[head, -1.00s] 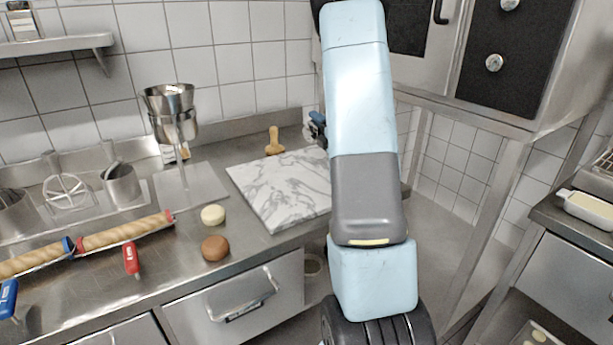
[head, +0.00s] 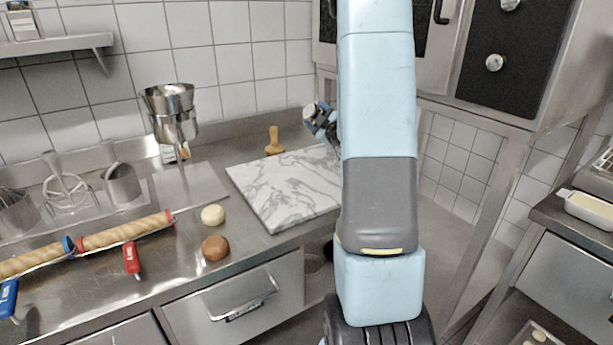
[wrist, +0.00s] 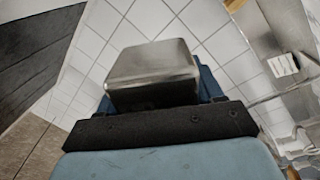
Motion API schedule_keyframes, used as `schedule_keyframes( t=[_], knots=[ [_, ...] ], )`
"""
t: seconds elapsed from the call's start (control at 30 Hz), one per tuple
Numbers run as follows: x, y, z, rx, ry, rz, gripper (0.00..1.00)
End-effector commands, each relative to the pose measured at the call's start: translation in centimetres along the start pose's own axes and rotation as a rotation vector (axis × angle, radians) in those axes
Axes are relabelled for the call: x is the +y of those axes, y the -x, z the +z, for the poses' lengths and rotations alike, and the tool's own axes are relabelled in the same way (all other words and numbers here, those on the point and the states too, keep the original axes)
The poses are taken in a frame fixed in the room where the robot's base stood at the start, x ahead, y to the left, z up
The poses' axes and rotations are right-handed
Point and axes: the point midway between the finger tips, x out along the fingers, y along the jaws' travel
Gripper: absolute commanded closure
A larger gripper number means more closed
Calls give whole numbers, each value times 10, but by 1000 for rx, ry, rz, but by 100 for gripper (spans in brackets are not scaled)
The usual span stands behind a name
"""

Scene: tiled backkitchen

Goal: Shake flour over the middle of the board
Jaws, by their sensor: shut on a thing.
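The board (head: 283,190) is a white marble slab with grey veins, flat on the steel counter. Its right edge is partly hidden behind my arm. My gripper (head: 322,122) is above the board's back right corner, partly behind my arm. It is shut on a shiny metal shaker (head: 309,111), seen small there. In the wrist view the shaker (wrist: 150,62) is a smooth steel body between the blue fingers of my gripper (wrist: 155,97). Its holes and any flour are not visible. No flour shows on the board.
A tan wooden tool (head: 274,141) stands behind the board. A cream ball (head: 213,215) and a brown ball (head: 215,248) lie left of it. A steel funnel on a stand (head: 172,112) is at the back left. The board's top is clear.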

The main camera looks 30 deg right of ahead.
Motion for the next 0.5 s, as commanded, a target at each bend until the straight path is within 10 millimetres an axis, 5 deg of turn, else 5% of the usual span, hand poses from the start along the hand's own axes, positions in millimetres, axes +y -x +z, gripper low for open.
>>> schedule_keyframes(
  t=[0.5],
  knots=[
    [13, -2, -9, -84, -522, 1, 70]
  ],
)
